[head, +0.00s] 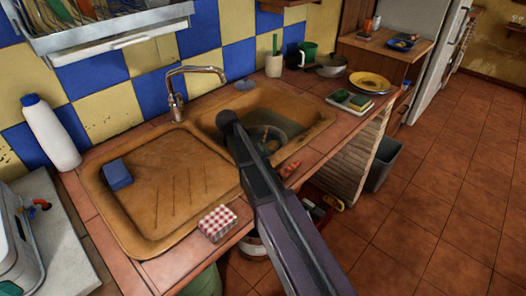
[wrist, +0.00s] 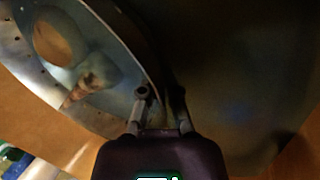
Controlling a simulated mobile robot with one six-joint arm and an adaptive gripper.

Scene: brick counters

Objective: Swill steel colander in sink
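The steel colander (head: 270,137) is inside the sink basin (head: 313,123), partly hidden behind my arm. In the wrist view the colander (wrist: 95,50) fills the upper left, tilted, with holes along its shiny wall. My gripper (wrist: 162,98) reaches down into the basin. Its two fingers stand close together on either side of the colander's rim and appear shut on it. The exact contact is in shadow. In the head view the fingertips are hidden behind the arm. The tap (head: 178,90) stands behind the basin.
The drainboard (head: 165,185) holds a blue sponge (head: 117,174). A checked box (head: 217,222) is at the front edge. A white bottle (head: 50,132) stands at left.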

